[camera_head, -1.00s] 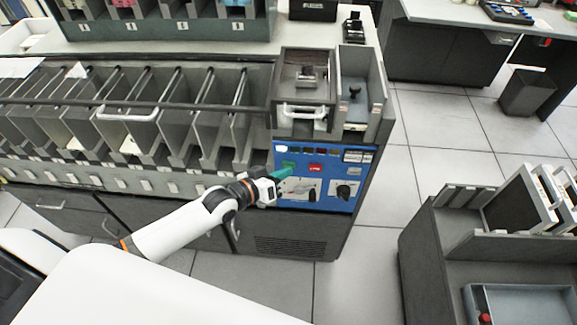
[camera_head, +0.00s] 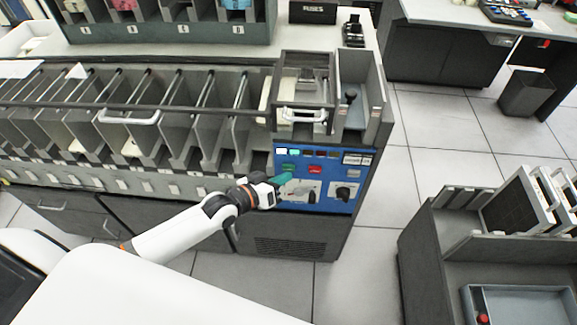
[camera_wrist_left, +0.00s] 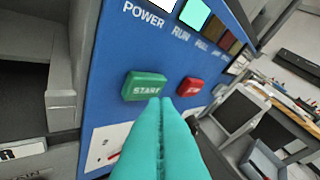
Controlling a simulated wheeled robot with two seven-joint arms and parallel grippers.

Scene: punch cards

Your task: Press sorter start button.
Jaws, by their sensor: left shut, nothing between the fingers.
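The green START button (camera_head: 289,166) is on the blue sorter panel (camera_head: 325,200). It also shows in the left wrist view (camera_wrist_left: 143,86), raised and uncovered. My left gripper (camera_head: 284,179) has teal fingers, shut and empty, just below the button in the head view. In the left wrist view the fingertips (camera_wrist_left: 160,104) lie below and between START and the red button (camera_wrist_left: 190,87), apart from both as far as I can tell. The POWER lamp (camera_head: 281,151) glows white and the RUN lamp (camera_wrist_left: 194,14) glows cyan. My right gripper is not in view.
A dark knob (camera_head: 343,193) is at the panel's lower right. The card hopper (camera_head: 304,90) stands above the panel, and card pockets (camera_head: 170,115) run to the left. A grey cart (camera_head: 425,245) stands at the right, with open floor between.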

